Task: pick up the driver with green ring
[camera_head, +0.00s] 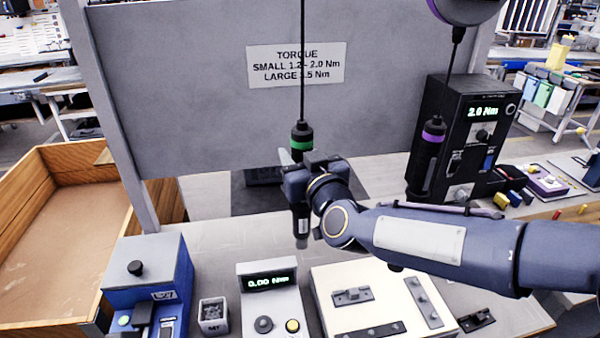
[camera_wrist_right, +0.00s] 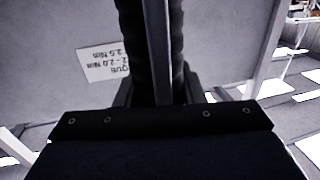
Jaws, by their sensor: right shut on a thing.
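The driver with the green ring (camera_head: 301,142) hangs upright from a dark cable in the middle of the head view. My right gripper (camera_head: 304,167) is shut around the driver's body just below the green ring, and its tip shows below the jaws. In the right wrist view the dark driver body (camera_wrist_right: 150,50) stands between the jaws. A second driver with a purple ring (camera_head: 433,133) hangs to the right, apart from my gripper. My left gripper is not in view.
A grey panel with a torque sign (camera_head: 296,65) stands behind. A black controller reading 2.0 Nm (camera_head: 480,130) is at right. Below are a blue device (camera_head: 150,280), a 0.00 Nm meter (camera_head: 270,300) and a white fixture plate (camera_head: 385,275). A wooden bin (camera_head: 70,160) is at left.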

